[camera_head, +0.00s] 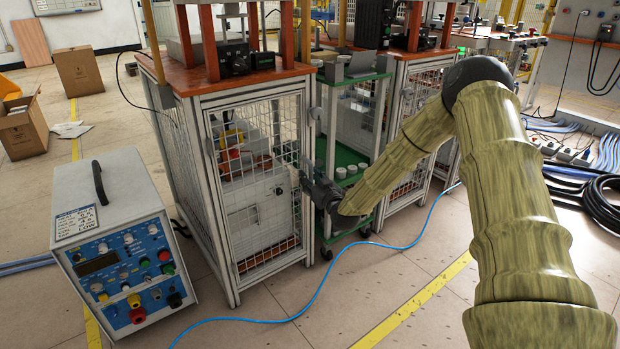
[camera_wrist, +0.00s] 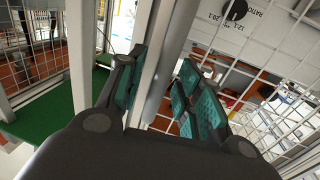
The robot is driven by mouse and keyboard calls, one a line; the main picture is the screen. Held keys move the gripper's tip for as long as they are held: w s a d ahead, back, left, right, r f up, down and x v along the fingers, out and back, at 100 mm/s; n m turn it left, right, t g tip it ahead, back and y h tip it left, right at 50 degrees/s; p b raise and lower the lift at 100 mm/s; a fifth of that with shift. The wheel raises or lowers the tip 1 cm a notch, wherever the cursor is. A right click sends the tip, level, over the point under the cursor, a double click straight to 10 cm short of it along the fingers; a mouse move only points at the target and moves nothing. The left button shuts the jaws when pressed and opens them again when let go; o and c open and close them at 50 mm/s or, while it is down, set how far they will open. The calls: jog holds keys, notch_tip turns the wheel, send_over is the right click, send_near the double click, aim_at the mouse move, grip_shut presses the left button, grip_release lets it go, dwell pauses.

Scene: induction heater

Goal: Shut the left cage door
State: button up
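The left cage (camera_head: 185,180) is a metal frame with wire mesh sides under an orange-brown top. Its mesh door (camera_head: 262,160) faces me, and a white box shows behind the mesh. I cannot tell how far the door stands from its frame. My gripper (camera_head: 312,190) is at the right edge of this cage, at mid height. In the wrist view, the teal finger pads of my gripper (camera_wrist: 160,95) are apart, with metal uprights (camera_wrist: 158,50) passing between them. Whether the pads touch the metal is unclear. The fingertips are partly hidden in the head view.
A green shelf cart (camera_head: 350,160) stands right of the left cage, close to my gripper. Another cage (camera_head: 410,130) is beyond it. A blue-fronted power unit (camera_head: 120,260) stands at the left. A blue cable (camera_head: 330,275) crosses the floor. Free floor lies in front.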

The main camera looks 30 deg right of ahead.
jog(key=s, duration=1.1)
jog(key=shift+s+a, duration=0.15)
